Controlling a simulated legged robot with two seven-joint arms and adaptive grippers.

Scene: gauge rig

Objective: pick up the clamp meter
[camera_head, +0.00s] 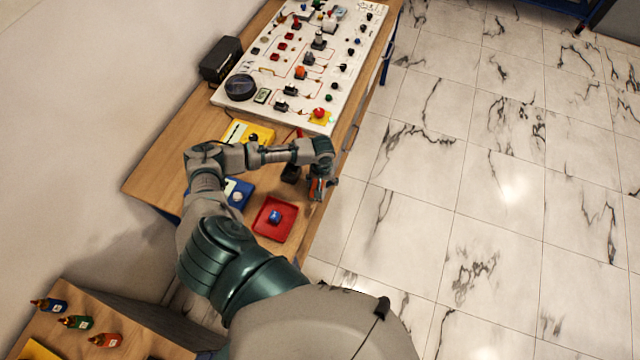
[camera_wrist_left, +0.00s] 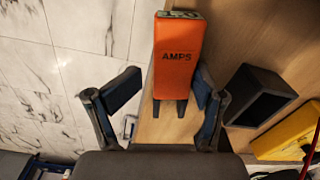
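The clamp meter (camera_wrist_left: 178,52) is an orange block lettered AMPS, with two dark prongs at its near end, in the left wrist view. In the head view a small orange part of it (camera_head: 317,188) shows at the table's right edge, mostly hidden by my left gripper (camera_head: 325,182). In the left wrist view my left gripper (camera_wrist_left: 167,88) is open, its fingers wide apart. The meter's near part lies between or just beyond the fingertips, closer to the right finger. I cannot tell whether that finger touches it. My right gripper is not in view.
A dark open box (camera_wrist_left: 258,95) stands right of the meter. A yellow case (camera_wrist_left: 290,132) is further right. A white panel (camera_head: 325,45) with several fittings fills the far table.

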